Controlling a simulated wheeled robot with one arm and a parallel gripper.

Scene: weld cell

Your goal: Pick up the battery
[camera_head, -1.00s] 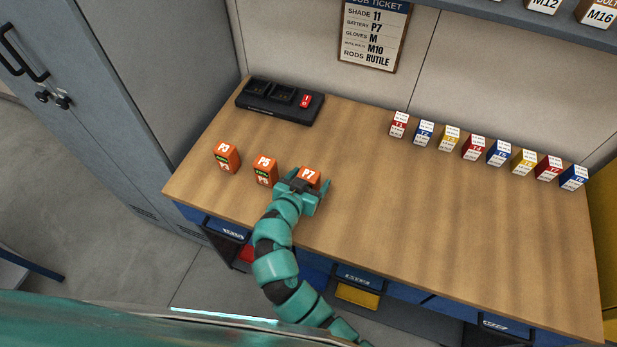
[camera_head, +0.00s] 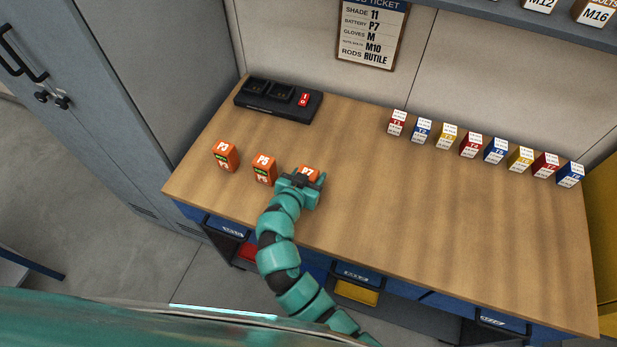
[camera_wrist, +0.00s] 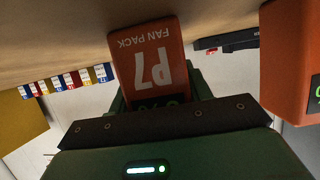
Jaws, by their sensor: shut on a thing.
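The orange battery marked P7 (camera_head: 310,172) is on the wooden bench, mostly hidden behind my gripper in the head view. My gripper (camera_head: 304,184) is around it and shut on it. In the wrist view the battery (camera_wrist: 152,65) shows upside down, with its "P7 FAN PACK" face close to my gripper (camera_wrist: 165,98). Two other orange batteries stand in a row to its left, one marked P5 (camera_head: 264,169) and another at the far left (camera_head: 225,156). The job ticket (camera_head: 371,32) on the wall reads battery P7.
A black charger (camera_head: 278,100) with a red switch stands at the bench's back left. Several small coloured boxes (camera_head: 471,145) line the back right. The middle and right front of the bench (camera_head: 420,220) are clear.

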